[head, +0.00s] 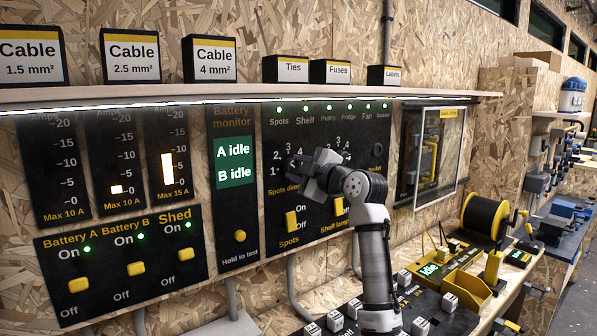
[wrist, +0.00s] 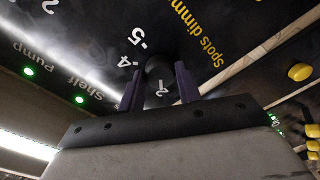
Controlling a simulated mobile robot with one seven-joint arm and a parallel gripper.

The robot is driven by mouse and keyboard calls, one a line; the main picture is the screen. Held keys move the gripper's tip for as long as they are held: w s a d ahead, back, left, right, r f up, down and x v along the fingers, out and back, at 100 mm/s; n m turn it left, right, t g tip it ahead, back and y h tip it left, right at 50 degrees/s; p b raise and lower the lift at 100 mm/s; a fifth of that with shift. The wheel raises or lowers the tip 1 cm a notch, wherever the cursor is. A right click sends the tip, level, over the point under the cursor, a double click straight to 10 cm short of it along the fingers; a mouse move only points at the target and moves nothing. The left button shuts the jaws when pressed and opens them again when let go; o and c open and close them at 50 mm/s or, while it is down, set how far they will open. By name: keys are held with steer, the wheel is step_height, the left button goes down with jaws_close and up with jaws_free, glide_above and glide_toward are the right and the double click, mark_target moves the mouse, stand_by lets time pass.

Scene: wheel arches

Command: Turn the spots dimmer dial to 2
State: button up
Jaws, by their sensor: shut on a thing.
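The spots dimmer dial (wrist: 159,70) is a dark round knob on the black control panel. In the wrist view it sits between the two dark purple fingers of my gripper (wrist: 158,78), which is shut on it. A white mark shows on the knob, but I cannot tell which number it points to. The printed 2, 4 and 5 show on the panel beyond it. In the head view my gripper (head: 297,170) is against the panel, above the "Spots dimmer" label, and hides the dial.
A shelf (head: 240,96) with label boxes runs above the panel. A workbench with a black cable reel (head: 485,217) stands at the right.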

stand_by(0.3)
steer(key=o, duration=1)
steer(key=b+v, duration=0.3)
steer(key=v, duration=1.1)
steer(key=shift+s, duration=0.1)
